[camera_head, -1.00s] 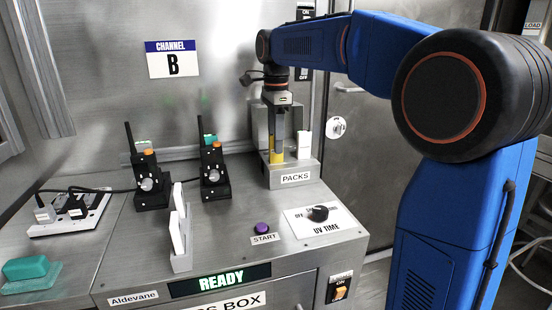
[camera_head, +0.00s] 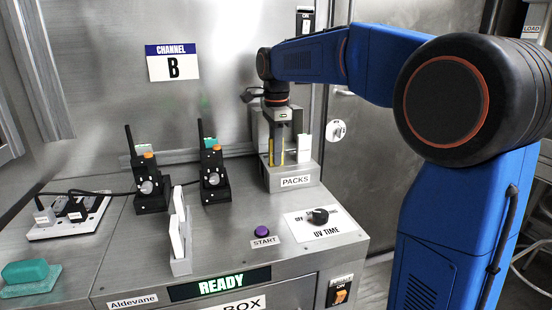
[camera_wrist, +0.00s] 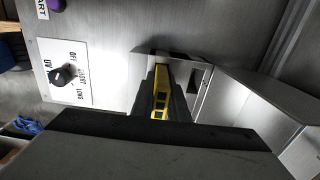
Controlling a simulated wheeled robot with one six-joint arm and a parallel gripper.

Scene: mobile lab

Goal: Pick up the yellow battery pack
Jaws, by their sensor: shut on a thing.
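The yellow battery pack (camera_wrist: 160,97) shows between the dark fingers of my gripper in the wrist view. My gripper (camera_head: 284,158) points down and is shut on the pack at the grey holder labelled PACKS (camera_head: 290,182). In the head view the fingers hide most of the pack, and only narrow yellow strips show. The pack's lower end is hidden, so I cannot tell whether it is clear of its slot.
A white pack (camera_head: 304,150) stands close to the right of my gripper. Two black radios (camera_head: 214,178) stand in chargers to the left. A START button (camera_head: 263,231) and UV TIME dial (camera_head: 318,216) lie in front. A metal wall is close behind.

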